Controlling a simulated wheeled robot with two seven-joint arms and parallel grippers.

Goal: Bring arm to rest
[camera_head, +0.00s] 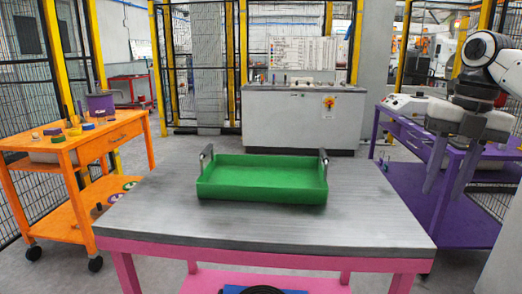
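My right arm comes in from the right edge of the head view, with its gripper (444,178) hanging in the air in front of the purple table (405,174). The two grey fingers point down and stand apart, with nothing between them. My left arm and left gripper are not in view. A green tray (262,191) with two dark handles sits on the grey top of the pink table (160,215). The tray looks empty.
An orange cart (108,137) with small coloured items and a purple pot (101,102) stands at the left. A white control cabinet (300,122) stands behind the pink table. Yellow-framed fencing encloses the area. Open floor lies between the tables.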

